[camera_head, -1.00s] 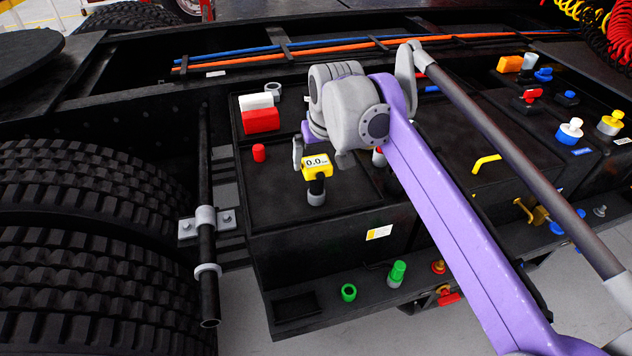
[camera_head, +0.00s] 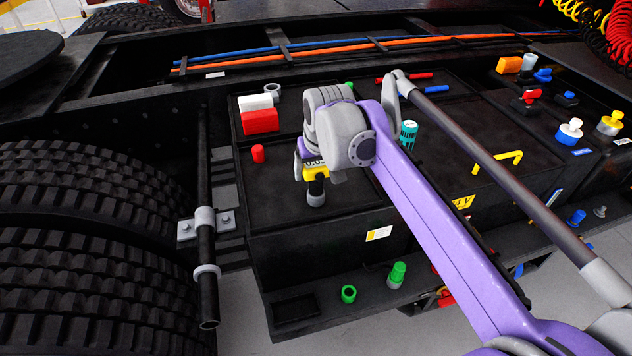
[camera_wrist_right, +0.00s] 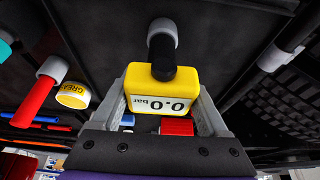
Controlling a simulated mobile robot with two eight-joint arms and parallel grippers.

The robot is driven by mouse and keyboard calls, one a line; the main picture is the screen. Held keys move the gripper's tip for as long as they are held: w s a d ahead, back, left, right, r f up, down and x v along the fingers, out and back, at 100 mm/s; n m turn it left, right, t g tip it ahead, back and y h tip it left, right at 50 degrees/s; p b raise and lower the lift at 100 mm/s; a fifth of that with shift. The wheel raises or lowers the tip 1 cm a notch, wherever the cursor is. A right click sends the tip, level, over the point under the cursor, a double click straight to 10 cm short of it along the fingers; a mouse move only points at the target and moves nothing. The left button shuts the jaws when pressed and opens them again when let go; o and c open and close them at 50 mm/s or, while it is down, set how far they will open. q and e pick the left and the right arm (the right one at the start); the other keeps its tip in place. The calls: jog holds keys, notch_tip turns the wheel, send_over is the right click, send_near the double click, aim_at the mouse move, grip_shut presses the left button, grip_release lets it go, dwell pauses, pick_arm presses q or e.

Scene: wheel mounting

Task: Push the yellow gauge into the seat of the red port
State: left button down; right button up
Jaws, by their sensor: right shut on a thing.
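The yellow gauge (camera_head: 317,174) is held by my right gripper (camera_head: 313,168) over the dark panel, partly hidden behind the gripper. In the right wrist view the gauge (camera_wrist_right: 163,87) sits between the two grey fingers, its 0.0 bar face upside down. Its black stem points down to a grey collar (camera_head: 316,199) on the panel and appears to meet it; I cannot tell how deep it goes. A small red cylinder (camera_head: 258,153) stands on the panel to the left. I cannot tell for sure which part is the red port. My left gripper is not in view.
A white block (camera_head: 256,102) and red block (camera_head: 261,122) lie behind to the left. A teal can (camera_head: 408,133) and a yellow handle (camera_head: 498,161) are to the right. Green parts (camera_head: 397,275) stand on the front ledge. A large tyre (camera_head: 90,250) fills the left side.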

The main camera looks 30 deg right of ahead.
grip_shut()
notch_tip(320, 180, up, 10)
jog(key=shift+p, duration=0.55)
jog(key=o, duration=0.8)
grip_release()
grip_shut()
